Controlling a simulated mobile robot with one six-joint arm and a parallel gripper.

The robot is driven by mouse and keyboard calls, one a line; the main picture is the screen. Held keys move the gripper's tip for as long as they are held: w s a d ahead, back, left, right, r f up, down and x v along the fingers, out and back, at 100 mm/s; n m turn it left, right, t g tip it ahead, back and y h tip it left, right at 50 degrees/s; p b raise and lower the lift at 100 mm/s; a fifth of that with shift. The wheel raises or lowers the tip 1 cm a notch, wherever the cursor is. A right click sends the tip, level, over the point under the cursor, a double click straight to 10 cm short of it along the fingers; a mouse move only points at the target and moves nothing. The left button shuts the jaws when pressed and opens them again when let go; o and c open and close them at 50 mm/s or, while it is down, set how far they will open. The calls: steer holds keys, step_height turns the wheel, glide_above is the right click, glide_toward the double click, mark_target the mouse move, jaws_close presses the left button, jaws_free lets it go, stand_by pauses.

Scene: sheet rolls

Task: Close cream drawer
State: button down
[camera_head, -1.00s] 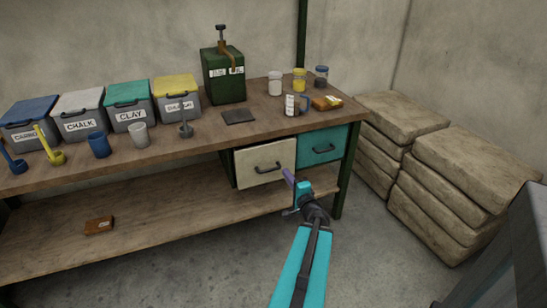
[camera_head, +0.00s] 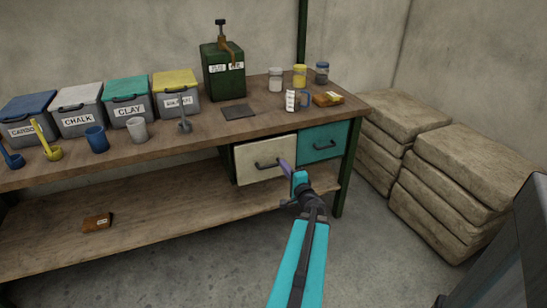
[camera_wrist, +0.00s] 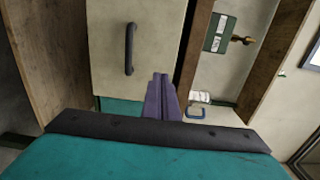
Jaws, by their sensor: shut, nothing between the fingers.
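The cream drawer (camera_head: 250,160) sits under the workbench top, left of the teal drawer (camera_head: 323,143). Its front stands a little proud of the teal one, so it looks slightly open. Its dark bar handle (camera_head: 267,164) also shows in the wrist view (camera_wrist: 130,49), on the cream front (camera_wrist: 155,60). My gripper (camera_head: 282,163) has its purple fingers together and empty, pointing at the right part of the cream front, right of the handle. In the wrist view the fingertips (camera_wrist: 160,76) overlap the front's edge; whether they touch it I cannot tell.
The workbench top (camera_head: 185,142) carries bins, scoops, cups, jars and a green machine (camera_head: 222,72). A lower shelf (camera_head: 160,220) holds a small brown box (camera_head: 97,222). Stacked sacks (camera_head: 450,180) stand right of the bench. Grey floor in front is clear.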

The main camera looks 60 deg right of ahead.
mark_target(272, 147)
steer(key=shift+w+d+f+b, duration=0.2)
steer(key=shift+w+d+b, duration=0.25)
steer(key=shift+b, duration=2.45)
steer(key=b, duration=0.6)
steer(key=shift+w+d, duration=0.1)
steer(key=shift+w, duration=0.25)
steer(key=shift+b+x, duration=2.65)
steer(key=shift+x, duration=1.85)
steer(key=shift+d+r, duration=0.1)
steer(key=shift+r, duration=0.1)
steer(key=shift+b+x, duration=0.5)
steer(key=shift+x, duration=1.35)
steer(key=shift+w+d, duration=0.15)
steer(key=shift+w+r, duration=0.15)
steer(key=shift+r, duration=0.1)
